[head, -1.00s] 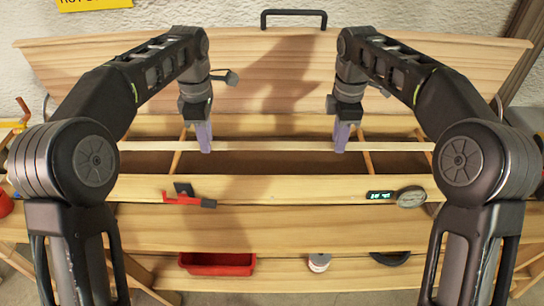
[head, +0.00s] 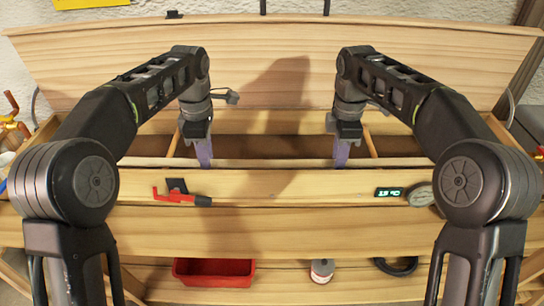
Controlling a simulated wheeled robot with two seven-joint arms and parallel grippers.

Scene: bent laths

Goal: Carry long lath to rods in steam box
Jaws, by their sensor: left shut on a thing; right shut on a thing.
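The long lath (head: 270,163) is a thin pale strip, level from left to right inside the open wooden steam box (head: 270,185), just behind its front wall. My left gripper (head: 204,154) is shut on the lath left of its middle. My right gripper (head: 340,154) is shut on it right of its middle. A left rod (head: 173,144) and a right rod (head: 371,145) run front to back in the box, outside the grippers. Their near ends are hidden behind the lath. I cannot tell whether the lath touches them. My arms hide the lath's ends.
The lid (head: 250,70) stands open behind the box. A red clamp-like tool (head: 182,197), a lit display (head: 391,192) and a round dial (head: 420,195) sit on the front wall. A red tray (head: 214,271), a spool (head: 322,270) and a dark ring (head: 396,266) are below.

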